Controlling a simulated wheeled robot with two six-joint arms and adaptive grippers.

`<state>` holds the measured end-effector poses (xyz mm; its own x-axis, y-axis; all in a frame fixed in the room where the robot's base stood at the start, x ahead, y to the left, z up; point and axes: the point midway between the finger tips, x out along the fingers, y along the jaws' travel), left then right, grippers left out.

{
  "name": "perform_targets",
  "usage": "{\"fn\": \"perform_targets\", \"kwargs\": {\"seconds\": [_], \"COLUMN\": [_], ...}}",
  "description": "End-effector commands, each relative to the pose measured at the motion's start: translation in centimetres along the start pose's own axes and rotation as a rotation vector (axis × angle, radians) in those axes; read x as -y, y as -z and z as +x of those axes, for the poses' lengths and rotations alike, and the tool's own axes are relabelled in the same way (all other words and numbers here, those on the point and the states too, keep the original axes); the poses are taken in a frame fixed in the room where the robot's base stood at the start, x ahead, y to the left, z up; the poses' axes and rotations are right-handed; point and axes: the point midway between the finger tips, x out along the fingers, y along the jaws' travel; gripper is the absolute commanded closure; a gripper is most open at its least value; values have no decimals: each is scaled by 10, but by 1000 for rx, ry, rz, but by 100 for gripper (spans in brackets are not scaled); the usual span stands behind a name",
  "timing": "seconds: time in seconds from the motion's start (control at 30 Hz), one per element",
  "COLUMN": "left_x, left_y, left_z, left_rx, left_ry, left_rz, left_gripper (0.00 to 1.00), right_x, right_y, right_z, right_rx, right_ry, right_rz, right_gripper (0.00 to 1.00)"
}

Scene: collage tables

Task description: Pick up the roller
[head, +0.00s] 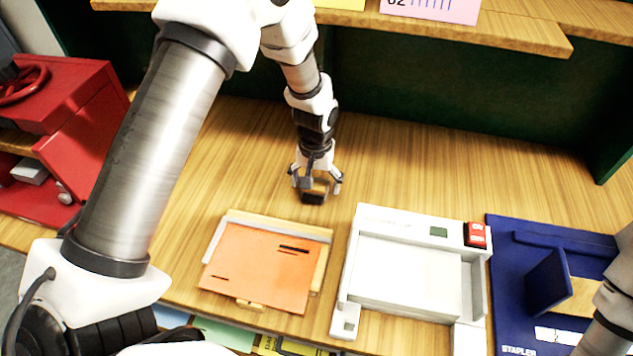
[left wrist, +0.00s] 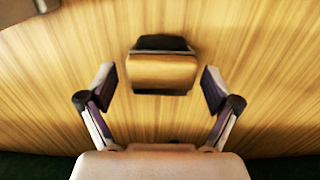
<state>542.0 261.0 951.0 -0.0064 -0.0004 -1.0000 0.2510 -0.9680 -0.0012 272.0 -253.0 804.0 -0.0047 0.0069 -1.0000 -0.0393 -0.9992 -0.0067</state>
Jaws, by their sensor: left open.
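The roller (head: 314,198) is a small piece with a dark part and a tan wooden-looking part. It rests on the wooden table, behind the orange sheet. In the left wrist view the roller (left wrist: 162,72) lies ahead between my fingertips, with a gap on each side. My left gripper (head: 316,185) points down at the roller from above, open and empty. Its two spread fingers also show in the left wrist view (left wrist: 160,82). In the head view the gripper partly hides the roller. My right arm shows at the right edge, but its gripper is out of view.
An orange sheet (head: 262,265) lies on a board in front of the roller. A white tray-like device (head: 410,275) with a red switch stands right of it, then a blue stapler station (head: 505,270). A red cabinet (head: 75,130) stands left. Bare table surrounds the roller; a shelf (head: 500,32) is behind.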

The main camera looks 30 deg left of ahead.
Motion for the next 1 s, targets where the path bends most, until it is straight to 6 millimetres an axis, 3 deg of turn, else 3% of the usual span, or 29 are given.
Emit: {"fn": "perform_targets", "kwargs": {"seconds": [0.13, 0.17, 0.3, 0.33, 0.73, 1.0], "left_x": [0, 0, 0, 0, 0, -1], "left_y": [0, 0, 0, 0, 1, 2], "left_z": [0, 0, 0, 0, -7, -68], "left_rx": [-1, -1, -1, -1, -3, -8], "left_ry": [0, 0, 0, 0, -1, -2], "left_rz": [0, 0, 0, 0, 0, 0], "left_gripper": [10, 18, 67, 71, 70, 70], "right_x": [0, 0, 0, 0, 0, 0], "right_y": [0, 0, 0, 0, 0, 0], "right_z": [1, 1, 1, 1, 4, 20], "right_rx": [0, 1, 1, 1, 1, 1], "right_ry": [0, 0, 0, 0, 0, 0], "right_rz": [0, 0, 0, 0, 0, 0], "right_gripper": [60, 60, 60, 60, 60, 60]}}
